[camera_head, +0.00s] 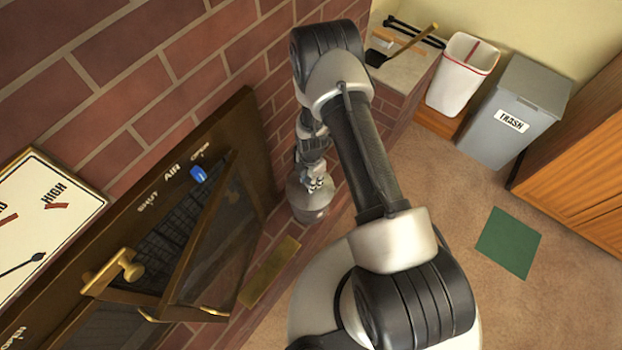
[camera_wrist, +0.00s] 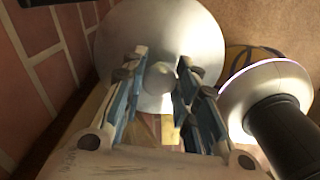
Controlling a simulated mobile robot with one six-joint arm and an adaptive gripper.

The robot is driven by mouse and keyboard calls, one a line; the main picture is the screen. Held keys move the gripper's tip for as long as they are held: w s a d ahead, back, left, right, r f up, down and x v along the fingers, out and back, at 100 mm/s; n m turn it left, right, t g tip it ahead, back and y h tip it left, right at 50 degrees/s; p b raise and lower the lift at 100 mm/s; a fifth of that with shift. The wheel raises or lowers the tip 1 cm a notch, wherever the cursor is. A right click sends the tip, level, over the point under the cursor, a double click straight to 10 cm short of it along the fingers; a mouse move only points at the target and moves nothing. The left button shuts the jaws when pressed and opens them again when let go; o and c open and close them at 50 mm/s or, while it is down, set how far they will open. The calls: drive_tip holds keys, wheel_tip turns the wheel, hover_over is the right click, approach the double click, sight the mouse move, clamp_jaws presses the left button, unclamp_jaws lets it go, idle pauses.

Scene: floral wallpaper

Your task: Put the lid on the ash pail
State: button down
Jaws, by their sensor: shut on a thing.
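My gripper (camera_head: 317,180) is low beside the brick wall in the head view. In the wrist view its blue-lined fingers (camera_wrist: 158,80) are shut around the small knob of a round silver-grey lid (camera_wrist: 205,40). In the head view, the grey sloped lid (camera_head: 299,190) shows just under the gripper. A grey rounded body, apparently the ash pail (camera_head: 312,214), stands directly below it near the wall's foot. The lid hides the pail's mouth, and I cannot tell whether the lid rests on its rim or is held just above.
An open stove door (camera_head: 208,245) with brass fittings juts out left of the pail. A ledge (camera_head: 400,75) holding a shovel (camera_head: 403,45), a white bin (camera_head: 463,75) and a grey trash bin (camera_head: 518,110) stand behind. A green mat (camera_head: 508,242) lies on open carpet.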

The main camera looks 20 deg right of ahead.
idle(0.9)
drive_tip(key=c, duration=1.2)
unclamp_jaws()
drive_tip(key=shift+o, duration=0.2)
drive_tip(key=o, duration=0.5)
drive_tip(key=shift+c, duration=0.2)
drive_tip(key=shift+r, duration=0.1)
drive_tip(key=shift+r+p, duration=2.2)
drive_tip(key=shift+r, duration=1.25)
drive_tip(key=shift+c, duration=0.3)
